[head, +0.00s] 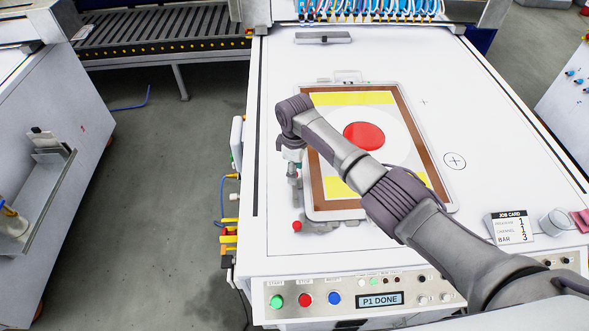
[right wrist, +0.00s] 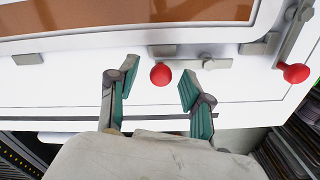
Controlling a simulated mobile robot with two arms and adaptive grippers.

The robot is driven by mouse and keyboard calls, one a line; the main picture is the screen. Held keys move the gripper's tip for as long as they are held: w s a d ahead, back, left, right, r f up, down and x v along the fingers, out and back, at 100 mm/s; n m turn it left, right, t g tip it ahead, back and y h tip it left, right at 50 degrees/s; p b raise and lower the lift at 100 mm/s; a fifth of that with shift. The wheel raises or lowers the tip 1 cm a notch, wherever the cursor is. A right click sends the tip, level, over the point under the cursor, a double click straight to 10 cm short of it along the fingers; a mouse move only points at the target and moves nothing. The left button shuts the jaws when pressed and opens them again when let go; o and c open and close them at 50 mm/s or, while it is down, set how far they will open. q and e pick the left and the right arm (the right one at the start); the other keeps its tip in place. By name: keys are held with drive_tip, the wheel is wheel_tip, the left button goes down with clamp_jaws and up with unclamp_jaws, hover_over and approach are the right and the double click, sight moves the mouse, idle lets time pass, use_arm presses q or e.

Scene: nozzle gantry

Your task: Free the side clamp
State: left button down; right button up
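The side clamp's red knob (right wrist: 160,74) shows in the right wrist view, with its grey bar (right wrist: 208,64) running along the left edge of the framed screen (head: 402,92). My right gripper (head: 293,178) is over that edge in the head view and hides most of the side clamp there. In the right wrist view my right gripper (right wrist: 158,80) is open. Its green-padded fingers stand apart, one on each side of the knob; I cannot tell whether either touches it. My left gripper is not in view.
A second clamp with a red knob (head: 297,226) stands at the frame's near left corner; it also shows in the right wrist view (right wrist: 296,73). A job card (head: 511,227) and a glass (head: 556,222) stand at the right. The panel display (head: 380,301) reads "P1 DONE".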

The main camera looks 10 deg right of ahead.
drive_tip(key=shift+a+r, duration=0.1)
wheel_tip(320, 180, up, 12)
idle(0.5)
idle(0.5)
